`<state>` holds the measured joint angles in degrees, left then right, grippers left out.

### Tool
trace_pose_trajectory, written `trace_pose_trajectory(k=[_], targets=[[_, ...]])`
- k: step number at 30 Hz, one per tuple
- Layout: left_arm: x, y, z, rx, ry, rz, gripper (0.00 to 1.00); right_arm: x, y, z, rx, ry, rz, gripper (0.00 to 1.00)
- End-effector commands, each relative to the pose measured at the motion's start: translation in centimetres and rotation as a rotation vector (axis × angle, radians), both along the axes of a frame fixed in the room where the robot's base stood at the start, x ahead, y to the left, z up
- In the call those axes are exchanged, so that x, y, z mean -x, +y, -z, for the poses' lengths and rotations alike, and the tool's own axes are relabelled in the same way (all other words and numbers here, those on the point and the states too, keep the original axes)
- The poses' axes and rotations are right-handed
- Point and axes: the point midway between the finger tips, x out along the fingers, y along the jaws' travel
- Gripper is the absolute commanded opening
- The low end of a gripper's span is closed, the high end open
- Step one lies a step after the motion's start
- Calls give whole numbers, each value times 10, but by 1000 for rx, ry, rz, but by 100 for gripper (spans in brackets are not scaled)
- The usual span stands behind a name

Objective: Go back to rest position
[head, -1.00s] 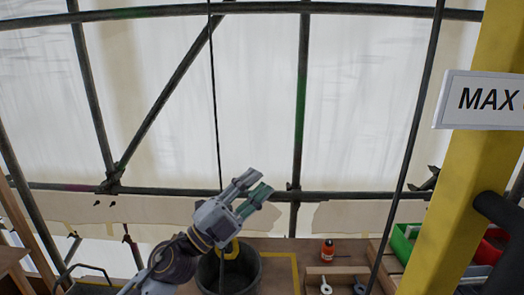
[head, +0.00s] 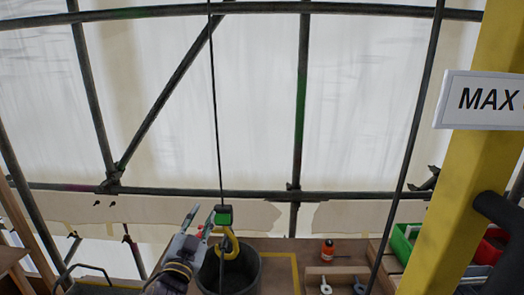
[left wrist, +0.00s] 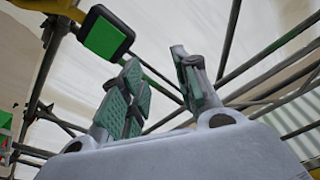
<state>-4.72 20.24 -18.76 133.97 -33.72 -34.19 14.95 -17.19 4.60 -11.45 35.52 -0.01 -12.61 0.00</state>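My left gripper (head: 200,216) is low in the middle of the head view. Its two fingers point up and stand apart with nothing between them. In the left wrist view the green-padded fingers (left wrist: 158,82) are also spread and empty. A yellow hook (head: 234,245) with a green block (head: 224,215) hangs on a dark line just right of the gripper. The green block also shows at upper left in the left wrist view (left wrist: 103,38). Whether the gripper touches the hook I cannot tell. My right gripper is not in view.
A black bucket (head: 242,277) stands under the hook, close to my left gripper. An orange bottle (head: 327,251), a wooden tray with metal eye parts and a green bin (head: 402,243) are to the right. A yellow post (head: 465,170) blocks the right side. Scaffold tubes cross behind.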

Motion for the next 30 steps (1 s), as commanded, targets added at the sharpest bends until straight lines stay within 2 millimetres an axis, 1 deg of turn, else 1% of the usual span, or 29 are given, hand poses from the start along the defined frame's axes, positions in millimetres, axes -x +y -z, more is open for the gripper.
trace_pose_trajectory(k=[1, 8, 9, 14, 18, 23, 27, 30], targets=[[2, 6, 13, 19, 48, -21, 31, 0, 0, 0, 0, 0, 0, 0], [17, 31, 74, 89, 271, -111, 31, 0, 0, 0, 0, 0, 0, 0], [21, 35, 85, 101, 311, -124, 31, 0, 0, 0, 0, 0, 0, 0], [41, 47, 128, 141, 473, -172, 31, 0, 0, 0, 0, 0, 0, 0], [63, 54, 164, 171, 620, -207, 31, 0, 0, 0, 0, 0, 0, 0], [95, 60, 203, 200, 789, -237, 31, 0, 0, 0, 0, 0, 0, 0], [127, 62, 234, 224, 940, -254, 31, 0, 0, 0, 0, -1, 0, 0], [152, 61, 254, 238, 1045, -262, 31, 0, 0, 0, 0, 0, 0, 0]])
